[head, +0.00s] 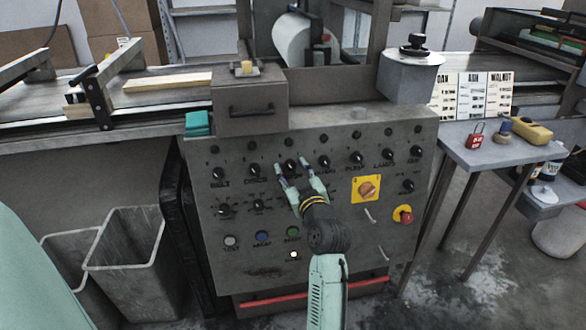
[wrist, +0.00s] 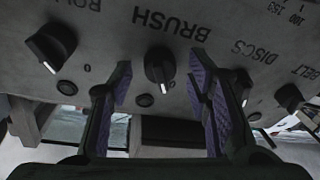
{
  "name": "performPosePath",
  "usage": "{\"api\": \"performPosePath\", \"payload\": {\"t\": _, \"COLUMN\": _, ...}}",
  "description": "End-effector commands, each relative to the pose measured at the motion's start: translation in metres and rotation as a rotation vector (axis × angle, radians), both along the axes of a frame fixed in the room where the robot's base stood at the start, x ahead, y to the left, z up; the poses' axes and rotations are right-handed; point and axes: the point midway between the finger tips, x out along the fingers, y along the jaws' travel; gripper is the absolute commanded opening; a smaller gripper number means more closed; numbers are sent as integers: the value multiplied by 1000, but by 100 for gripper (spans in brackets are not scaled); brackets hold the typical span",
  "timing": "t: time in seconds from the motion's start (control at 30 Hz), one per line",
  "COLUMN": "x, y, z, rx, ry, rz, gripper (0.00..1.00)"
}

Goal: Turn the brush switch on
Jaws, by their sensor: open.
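The brush switch is a round black knob (wrist: 160,68) with a white pointer line, on the grey panel under the label BRUSH, which reads upside down in the wrist view. Its pointer line faces the bottom of that view. In the head view the knob (head: 290,165) sits in the upper knob row, partly behind my fingers. My gripper (head: 295,170) is open at the panel face. In the wrist view its purple-padded fingers (wrist: 161,82) stand apart on both sides of the knob, with gaps showing. I cannot tell how far the fingertips are from the panel.
Similar knobs flank it: the discs knob (wrist: 238,80) and a roller knob (wrist: 50,45). Lower on the panel are a yellow-plated rotary switch (head: 367,189), a red stop button (head: 404,215) and coloured push buttons (head: 263,238). A side table (head: 490,150) stands right, bins (head: 130,255) left.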

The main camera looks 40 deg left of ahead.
Motion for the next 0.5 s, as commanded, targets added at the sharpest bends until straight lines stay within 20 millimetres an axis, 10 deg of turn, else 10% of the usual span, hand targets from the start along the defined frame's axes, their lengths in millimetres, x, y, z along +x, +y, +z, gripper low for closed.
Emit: {"api": "performPosePath", "payload": {"t": 0.5, "x": 0, "y": 0, "z": 0, "rx": 0, "ry": 0, "rz": 0, "gripper": 27}}
